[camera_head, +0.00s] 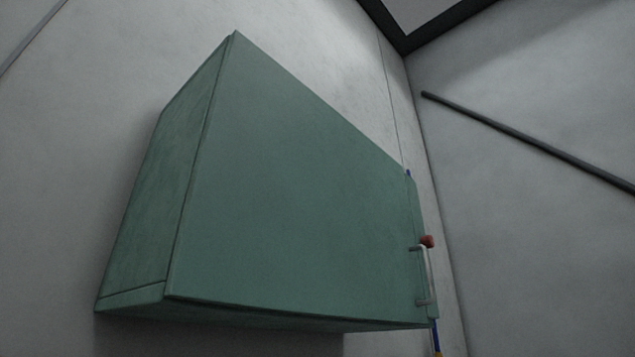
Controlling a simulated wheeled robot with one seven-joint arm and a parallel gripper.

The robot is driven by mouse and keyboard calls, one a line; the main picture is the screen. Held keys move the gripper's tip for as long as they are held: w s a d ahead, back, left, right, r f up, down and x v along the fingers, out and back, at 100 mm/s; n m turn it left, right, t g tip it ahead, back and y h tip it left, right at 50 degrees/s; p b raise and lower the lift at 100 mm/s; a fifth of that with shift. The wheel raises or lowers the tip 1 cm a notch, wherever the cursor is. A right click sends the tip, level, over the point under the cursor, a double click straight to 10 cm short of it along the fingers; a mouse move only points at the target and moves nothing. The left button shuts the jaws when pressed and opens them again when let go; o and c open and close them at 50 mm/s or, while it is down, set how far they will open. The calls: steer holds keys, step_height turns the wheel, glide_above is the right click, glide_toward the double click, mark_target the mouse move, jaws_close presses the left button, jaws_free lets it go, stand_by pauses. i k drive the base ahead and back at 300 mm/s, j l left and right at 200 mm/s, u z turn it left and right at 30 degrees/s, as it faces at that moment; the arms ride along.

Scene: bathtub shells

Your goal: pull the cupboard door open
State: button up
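A green cupboard (150,215) hangs on the grey wall in the head camera view. Its wide front door (290,190) fills the middle of the picture and looks shut. A pale metal bar handle (424,276) stands upright near the door's right edge. The inside of the cupboard is hidden. My gripper is not in view, so its place relative to the handle does not show.
A small red thing (428,241) sits beside the handle's upper end. Thin blue parts show at the cupboard's right edge, above and below. A dark rail (530,138) runs along the right wall. The space before the door looks clear.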

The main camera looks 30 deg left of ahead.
mark_target(290, 208)
steer(key=u, duration=0.4)
steer(key=l+u, duration=0.1)
steer(key=u, duration=0.3)
steer(key=k+u, duration=0.1)
steer(key=u, duration=0.75)
steer(key=k, duration=0.05)
